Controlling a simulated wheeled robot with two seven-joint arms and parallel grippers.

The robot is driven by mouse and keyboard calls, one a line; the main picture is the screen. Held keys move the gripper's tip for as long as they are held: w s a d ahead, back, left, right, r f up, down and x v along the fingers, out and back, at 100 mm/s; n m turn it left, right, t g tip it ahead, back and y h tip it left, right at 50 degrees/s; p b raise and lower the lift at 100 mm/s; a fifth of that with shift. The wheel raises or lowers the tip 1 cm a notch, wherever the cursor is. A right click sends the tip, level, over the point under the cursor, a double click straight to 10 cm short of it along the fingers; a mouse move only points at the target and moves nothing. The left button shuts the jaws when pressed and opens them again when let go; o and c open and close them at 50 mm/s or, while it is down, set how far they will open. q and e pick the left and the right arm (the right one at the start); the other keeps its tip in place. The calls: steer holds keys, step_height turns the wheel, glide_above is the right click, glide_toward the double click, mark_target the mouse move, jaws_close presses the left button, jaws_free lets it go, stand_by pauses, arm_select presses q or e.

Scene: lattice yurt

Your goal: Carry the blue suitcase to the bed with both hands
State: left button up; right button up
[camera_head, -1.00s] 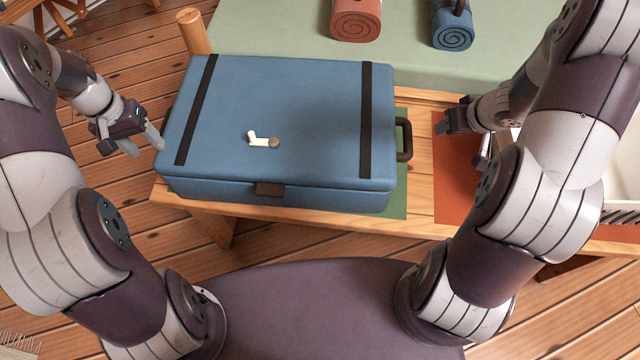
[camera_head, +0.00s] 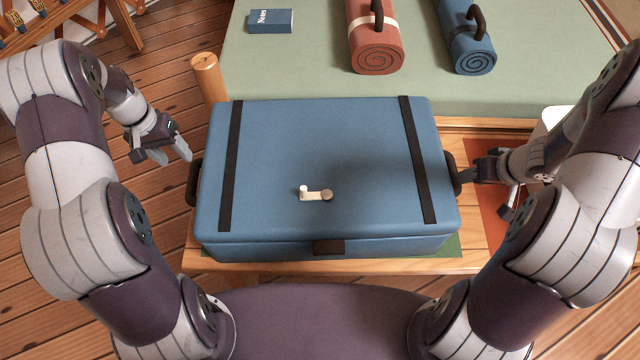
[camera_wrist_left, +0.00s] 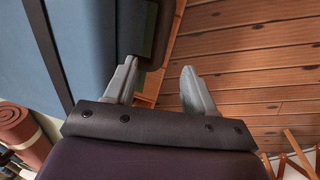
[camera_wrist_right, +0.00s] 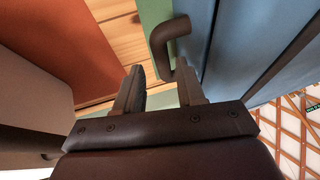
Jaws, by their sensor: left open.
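The blue suitcase (camera_head: 350,145) lies flat on a wooden bench (camera_head: 470,240), with dark straps and a dark handle on each short side. My left gripper (camera_head: 174,154) is open and empty, above and just left of the left handle (camera_head: 192,184). In the left wrist view that handle (camera_wrist_left: 158,45) shows beyond the finger gap. My right gripper (camera_head: 484,184) is open close beside the right handle (camera_head: 453,173). In the right wrist view the handle (camera_wrist_right: 170,38) reaches down to the fingertips; I cannot tell if they touch. The green bed (camera_head: 285,75) is behind the bench.
A small cream, lever-like piece (camera_head: 315,194) lies on the suitcase lid. A red roll (camera_head: 376,45), a blue roll (camera_head: 468,45) and a blue book (camera_head: 270,21) lie on the bed. A wooden post (camera_head: 208,78) stands behind the suitcase's left corner. An orange mat (camera_head: 493,210) lies right.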

mark_target(191, 173)
arm_select(q)
steer(key=f, duration=0.3)
steer(key=d+f, duration=0.1)
steer(key=f, duration=0.2)
steer(key=d+f, duration=0.1)
steer(key=f, duration=0.3)
arm_select(e)
steer(key=x, duration=1)
steer(key=shift+w+f, duration=0.1)
arm_select(q)
steer(key=c, duration=0.8)
arm_select(e)
jaws_close()
arm_select(q)
jaws_close()
steer(key=shift+w+r, duration=0.1)
steer(key=shift+w, duration=0.05)
arm_select(e)
steer(key=shift+w, duration=0.1)
